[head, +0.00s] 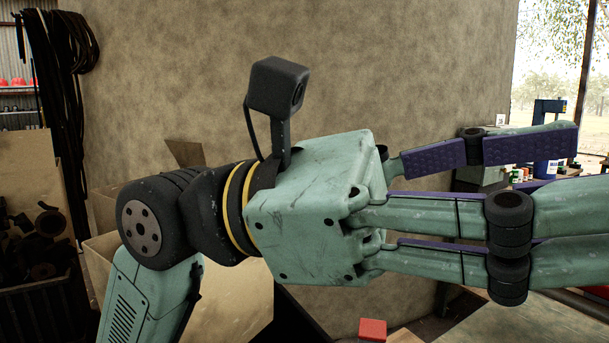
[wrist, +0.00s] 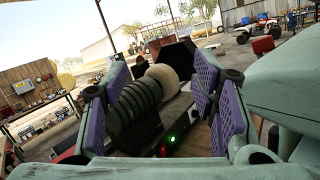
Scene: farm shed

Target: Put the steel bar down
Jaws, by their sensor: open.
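I cannot make out a steel bar in either view. My gripper (head: 545,168) reaches to the right in the head view, with its purple-padded fingers spread apart and no bar seen between them. In the wrist view my gripper (wrist: 160,85) also shows open, with pads at left and right. Beyond and between the fingers is a machine with a dark ribbed body (wrist: 135,101), a tan round part and a small green light (wrist: 173,139). The fingers hide parts of it. I cannot tell whether anything touches the pads.
In the head view, a plain wall (head: 430,70) stands behind my arm, and a red block (head: 373,330) shows low in the middle. Small containers and a blue tub (head: 546,169) stand at the right. The wrist view shows a cluttered workbench (wrist: 40,107) at left.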

